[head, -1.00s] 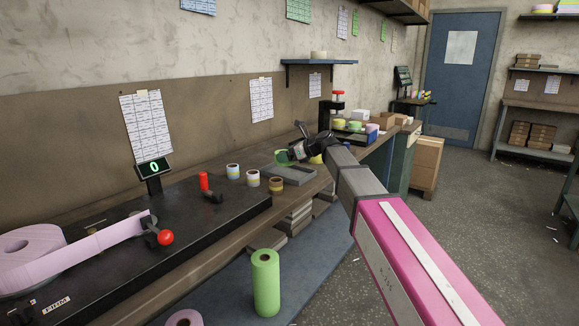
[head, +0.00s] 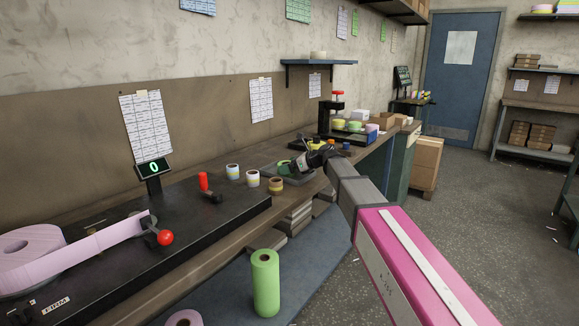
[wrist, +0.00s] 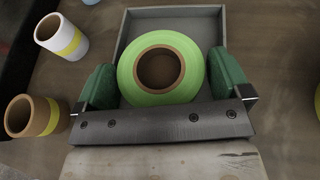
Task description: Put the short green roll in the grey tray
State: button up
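The short green roll (wrist: 130,78) has a brown core and sits between my gripper's two green fingers (wrist: 163,85) in the wrist view. Both fingers lie against its sides, and the gripper looks shut on it. The grey tray (wrist: 175,13) is directly below, with its far wall and side walls showing around the roll. I cannot tell whether the roll touches the tray floor.
Left of the tray stand a white roll with a yellow band (wrist: 62,38) and a brown one (wrist: 35,117). A tall green roll (head: 266,285) stands at the front, below the bench. A black machine with a red knob (head: 166,238) fills the near bench.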

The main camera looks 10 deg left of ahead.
jog(key=shift+d+r, duration=0.15)
jog(key=shift+r, duration=0.05)
jog(key=v, duration=1.1)
jog(key=shift+s+d+r, duration=0.15)
jog(key=shift+d+r, duration=0.05)
jog(key=shift+d, duration=0.1)
